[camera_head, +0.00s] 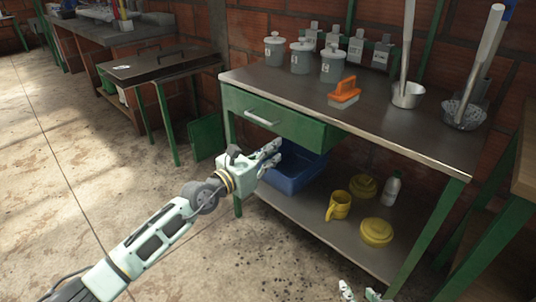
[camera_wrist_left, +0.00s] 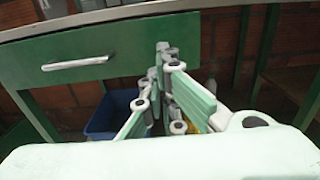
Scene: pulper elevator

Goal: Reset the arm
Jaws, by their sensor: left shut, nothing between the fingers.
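My left arm reaches in from the left in the head view, and its left gripper (camera_head: 274,152) is in front of the green workbench, just below the drawer (camera_head: 280,120). The left gripper is shut and empty. In the left wrist view its fingers (camera_wrist_left: 165,75) point toward the bench, with the drawer front (camera_wrist_left: 85,60) and its handle at the left. The fingers look close to the drawer; I cannot tell whether they touch it. My right gripper (camera_head: 358,292) shows only as fingertips at the bottom edge, too little to tell its state.
A blue bin (camera_head: 295,168) sits on the lower shelf behind the left gripper, near a yellow mug (camera_head: 338,206), yellow round items and a white bottle (camera_head: 391,190). The benchtop (camera_head: 400,125) carries canisters, an orange brush (camera_head: 345,92) and metal ladles. The floor (camera_head: 60,180) at left is clear.

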